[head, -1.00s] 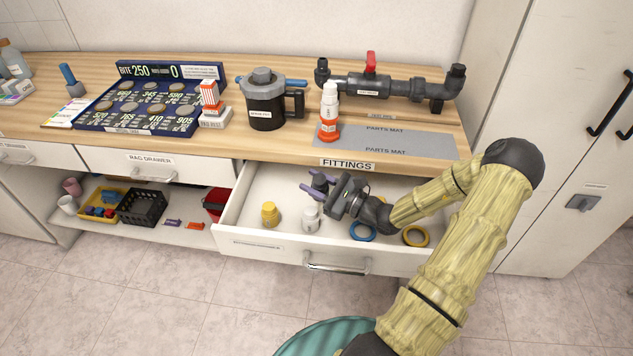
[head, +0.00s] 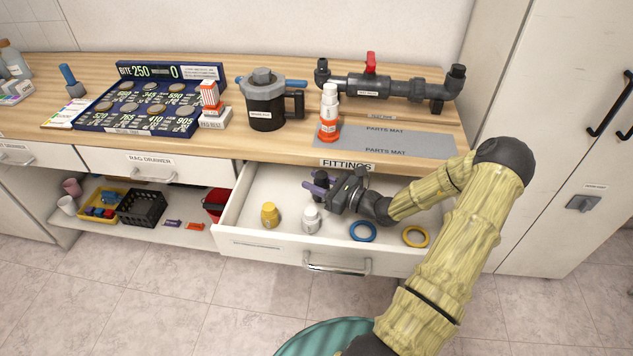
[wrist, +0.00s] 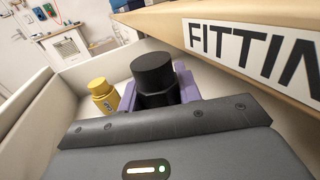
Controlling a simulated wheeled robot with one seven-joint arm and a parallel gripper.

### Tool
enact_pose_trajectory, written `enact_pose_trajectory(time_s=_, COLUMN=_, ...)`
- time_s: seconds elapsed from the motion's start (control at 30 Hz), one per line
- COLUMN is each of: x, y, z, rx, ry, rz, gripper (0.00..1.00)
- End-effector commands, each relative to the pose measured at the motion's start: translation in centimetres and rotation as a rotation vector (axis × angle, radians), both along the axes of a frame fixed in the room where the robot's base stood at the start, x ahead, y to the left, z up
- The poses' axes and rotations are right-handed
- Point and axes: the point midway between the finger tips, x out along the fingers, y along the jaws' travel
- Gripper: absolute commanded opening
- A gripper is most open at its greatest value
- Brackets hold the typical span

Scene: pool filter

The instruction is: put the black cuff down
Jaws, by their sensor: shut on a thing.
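The black cuff (wrist: 155,78) shows in the wrist view as a dark stepped cylinder between the purple fingers of my gripper (wrist: 158,92). The fingers are shut on it, one at each side. In the head view my gripper (head: 317,184) is inside the open FITTINGS drawer (head: 262,246), towards its back and below the counter edge. The cuff is small and hard to make out there. Whether its underside touches the drawer floor is hidden.
A yellow bottle (head: 269,214) and a white bottle (head: 311,219) stand in the drawer in front of my gripper. A blue ring (head: 362,232) and a yellow ring (head: 415,237) lie to the right. The counter edge with its FITTINGS label (wrist: 255,50) is close above.

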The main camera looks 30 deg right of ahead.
Motion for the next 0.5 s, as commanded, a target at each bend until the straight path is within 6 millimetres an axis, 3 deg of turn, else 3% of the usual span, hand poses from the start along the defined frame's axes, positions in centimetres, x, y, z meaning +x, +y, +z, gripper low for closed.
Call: enact_pose_trajectory(time_s=0.5, x=0.0, y=0.0, z=-1.1, rx=-0.001, ry=-0.002, rz=0.000, gripper=0.11)
